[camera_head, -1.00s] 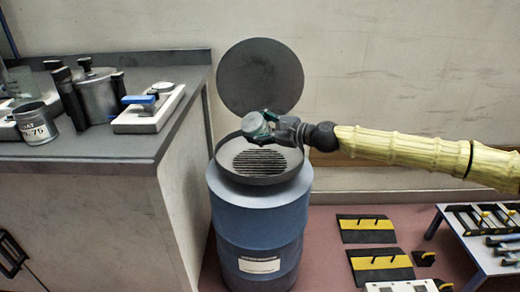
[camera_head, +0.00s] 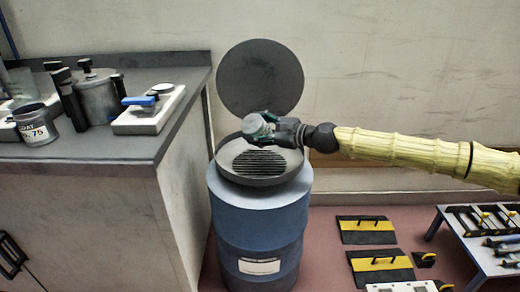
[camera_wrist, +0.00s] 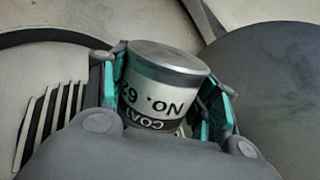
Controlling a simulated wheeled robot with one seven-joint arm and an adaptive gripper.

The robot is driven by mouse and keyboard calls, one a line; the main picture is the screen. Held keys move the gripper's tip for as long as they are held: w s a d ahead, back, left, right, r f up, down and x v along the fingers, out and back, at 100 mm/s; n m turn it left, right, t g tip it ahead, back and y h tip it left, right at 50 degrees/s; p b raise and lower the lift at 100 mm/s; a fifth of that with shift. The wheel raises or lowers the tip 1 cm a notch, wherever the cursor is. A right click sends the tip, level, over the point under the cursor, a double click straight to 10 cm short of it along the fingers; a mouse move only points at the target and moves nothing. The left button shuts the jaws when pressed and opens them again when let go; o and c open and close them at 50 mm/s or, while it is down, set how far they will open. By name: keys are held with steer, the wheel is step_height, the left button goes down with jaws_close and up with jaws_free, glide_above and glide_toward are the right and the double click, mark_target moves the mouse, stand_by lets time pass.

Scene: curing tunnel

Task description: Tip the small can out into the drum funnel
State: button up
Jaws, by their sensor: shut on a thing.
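My gripper (camera_head: 277,128) is shut on the small can (camera_head: 256,127), holding it above the drum funnel. In the wrist view the can (camera_wrist: 164,88) sits between the green-padded fingers (camera_wrist: 168,100), its label reading "NO. 62" upside down and a flat closed metal end toward the top of the picture. The can looks tilted; its mouth is hidden. The drum funnel (camera_head: 235,176) is a grey dish with a slotted grate on a blue drum (camera_head: 258,225). Its round dark lid (camera_head: 260,77) stands open behind. No falling contents can be made out.
The grey bench (camera_head: 105,148) at left holds a labelled can (camera_head: 37,128), a metal pot (camera_head: 99,100) and a white device with a blue handle (camera_head: 148,112). Black-and-yellow plates (camera_head: 366,232) lie on the floor at right, beside a low tool table (camera_head: 490,247).

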steer(key=shift+s+a+r+n+p, duration=0.1)
steer(key=shift+r+n+p, duration=0.25)
steer(key=shift+p, duration=0.65)
steer(key=n+h+p, duration=0.1)
steer(key=p, duration=0.2)
steer(key=shift+s+a+n+p, duration=0.25)
steer(key=shift+s+a+p, duration=0.1)
steer(key=shift+a, duration=0.05)
steer(key=shift+s+f, duration=0.1)
steer(key=shift+f, duration=0.45)
steer(key=shift+p, duration=0.35)
steer(key=shift+a+r+n+p, duration=0.1)
steer(key=shift+n+p, duration=0.3)
steer(key=shift+p, duration=0.1)
steer(key=shift+s+a+h+p, duration=0.1)
steer(key=shift+h+p, duration=0.2)
steer(key=shift+p, duration=0.1)
steer(key=shift+n+p, duration=0.3)
steer(key=shift+p, duration=0.35)
steer(key=n+p, duration=0.1)
steer(key=p, duration=0.4)
steer(key=shift+s+a+f+n+t+h+p, duration=0.35)
steer(key=shift+s+a+n+t+h+p, duration=0.05)
